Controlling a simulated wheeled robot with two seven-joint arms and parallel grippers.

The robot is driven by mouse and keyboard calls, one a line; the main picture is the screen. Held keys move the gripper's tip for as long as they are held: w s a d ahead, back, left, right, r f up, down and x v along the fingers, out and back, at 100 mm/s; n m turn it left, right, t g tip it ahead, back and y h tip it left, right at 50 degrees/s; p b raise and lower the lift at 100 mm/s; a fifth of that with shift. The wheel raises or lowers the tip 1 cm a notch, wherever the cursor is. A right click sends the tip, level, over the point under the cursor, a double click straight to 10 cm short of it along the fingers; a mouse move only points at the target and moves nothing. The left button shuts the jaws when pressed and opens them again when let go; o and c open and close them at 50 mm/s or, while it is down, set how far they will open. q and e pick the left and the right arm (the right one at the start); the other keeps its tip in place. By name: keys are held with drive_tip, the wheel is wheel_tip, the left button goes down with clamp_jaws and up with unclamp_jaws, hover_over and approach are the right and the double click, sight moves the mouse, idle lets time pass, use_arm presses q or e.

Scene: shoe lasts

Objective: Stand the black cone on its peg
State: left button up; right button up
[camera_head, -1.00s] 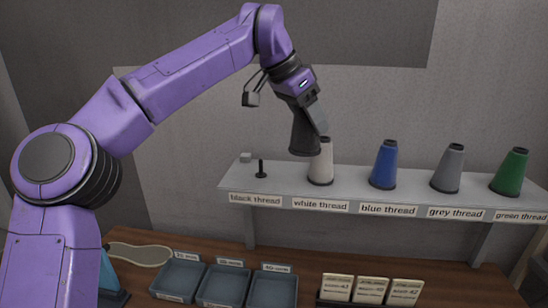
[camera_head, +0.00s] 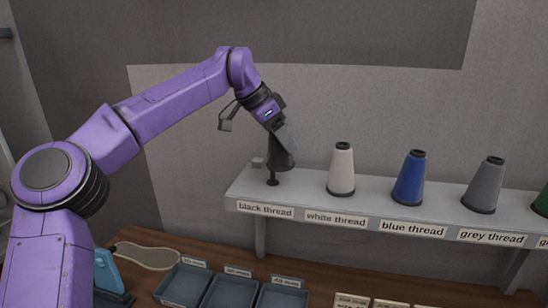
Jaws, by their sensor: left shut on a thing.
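My left gripper (camera_head: 281,138) is shut on the black cone (camera_head: 281,156) near its upper part. The cone is roughly upright, with a slight tilt. Its base is above the shelf, at the left end behind the "black thread" label (camera_head: 265,211). The bare peg (camera_head: 272,180) shows just below the cone and slightly to its left. Its lower part and foot are in view. Whether the peg's top is inside the cone cannot be told. My right gripper is not in view.
A white cone (camera_head: 341,169), a blue cone (camera_head: 410,178) and a grey cone (camera_head: 483,186) stand to the right on the shelf (camera_head: 310,196); a green cone (camera_head: 542,200) is cut off. Trays (camera_head: 230,292) stand on the table below.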

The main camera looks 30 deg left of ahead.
sight(274, 153)
use_arm(q)
drive_tip(key=f, duration=0.1)
drive_tip(key=s+f+b, duration=0.1)
drive_tip(key=f+b, duration=0.1)
drive_tip(key=f, duration=0.1)
drive_tip(key=shift+s+a, duration=0.2)
drive_tip(key=shift+s, duration=0.15)
clamp_jaws()
drive_tip(key=shift+w+a+f, duration=0.55)
drive_tip(key=shift+w+a, duration=0.05)
drive_tip(key=shift+a, duration=0.1)
drive_tip(key=o, duration=1)
unclamp_jaws()
drive_tip(key=shift+w+f, duration=0.1)
drive_tip(key=shift+w, duration=0.05)
drive_tip(key=o, duration=0.4)
drive_tip(key=shift+d+r, duration=0.15)
drive_tip(key=shift+r, duration=0.05)
drive_tip(key=shift+s+d+r, duration=0.25)
drive_tip(key=shift+s+d, duration=0.05)
drive_tip(key=shift+s, duration=0.05)
drive_tip(key=shift+w+a+f, duration=0.1)
drive_tip(key=shift+w+a, duration=0.1)
drive_tip(key=shift+a, duration=0.1)
drive_tip(key=shift+s+a+r, duration=0.1)
drive_tip(key=shift+r, duration=0.15)
drive_tip(key=b+v, duration=0.1)
drive_tip(key=v, duration=1)
drive_tip(key=shift+s+r, duration=0.2)
drive_tip(key=shift+r, duration=0.1)
